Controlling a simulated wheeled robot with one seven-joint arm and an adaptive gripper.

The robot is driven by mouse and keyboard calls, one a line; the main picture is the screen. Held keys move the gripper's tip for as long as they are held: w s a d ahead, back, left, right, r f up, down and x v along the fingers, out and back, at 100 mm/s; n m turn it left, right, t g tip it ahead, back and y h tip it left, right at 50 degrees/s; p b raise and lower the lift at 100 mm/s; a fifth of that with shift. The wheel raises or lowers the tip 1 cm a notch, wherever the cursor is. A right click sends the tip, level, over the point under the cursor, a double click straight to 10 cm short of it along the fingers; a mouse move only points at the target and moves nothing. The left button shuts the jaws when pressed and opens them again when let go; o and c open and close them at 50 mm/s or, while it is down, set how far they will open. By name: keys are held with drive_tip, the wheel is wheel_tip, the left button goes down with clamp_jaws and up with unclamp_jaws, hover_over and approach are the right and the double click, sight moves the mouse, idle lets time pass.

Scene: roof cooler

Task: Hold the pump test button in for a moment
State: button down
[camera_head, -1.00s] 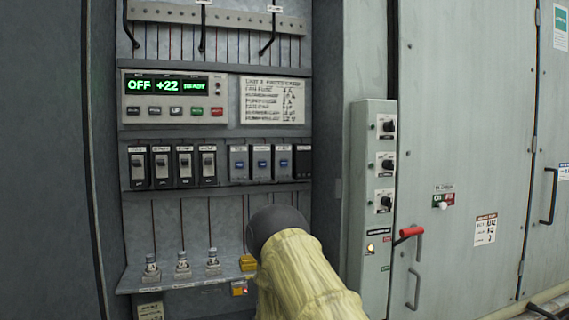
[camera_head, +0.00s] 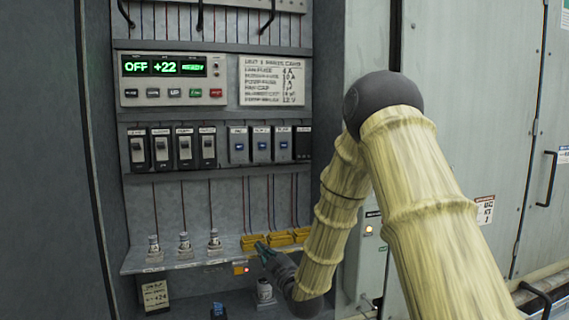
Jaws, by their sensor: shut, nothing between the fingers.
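My gripper (camera_head: 261,247) is shut and empty. Its fingertips show just up and right of the red-lit button, in front of the yellow blocks. I cannot tell whether they touch anything. The button itself is not covered.
Yellow blocks (camera_head: 280,238) stand on the shelf beside my gripper, and several capped fuses (camera_head: 184,246) stand to the left. Above are breakers (camera_head: 185,148), blue switches (camera_head: 261,145) and a display panel (camera_head: 172,77) reading OFF +22. My arm covers much of the right-hand control box.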

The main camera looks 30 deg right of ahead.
sight(284, 145)
drive_tip(key=s+d+r+n+t, duration=0.1)
drive_tip(key=d+r+t, duration=0.1)
drive_tip(key=r, duration=0.8)
drive_tip(key=s+d+r+n+t, duration=0.1)
drive_tip(key=d+r+t, duration=0.2)
drive_tip(key=r, duration=0.6)
drive_tip(key=s+d+r+n+t+p, duration=0.1)
drive_tip(key=d+r+n+t, duration=0.1)
drive_tip(key=r, duration=0.8)
drive_tip(key=shift+s+d+r, duration=0.35)
drive_tip(key=shift+s+d, duration=0.05)
drive_tip(key=shift+d, duration=0.4)
drive_tip(key=shift+w, duration=0.15)
drive_tip(key=w+d+p, duration=0.1)
drive_tip(key=w+d, duration=0.1)
drive_tip(key=w, duration=0.6)
drive_tip(key=shift+w, duration=0.15)
drive_tip(key=shift+w+d+b, duration=0.2)
drive_tip(key=shift+w+b, duration=0.45)
drive_tip(key=shift+w, duration=0.2)
idle(2.3)
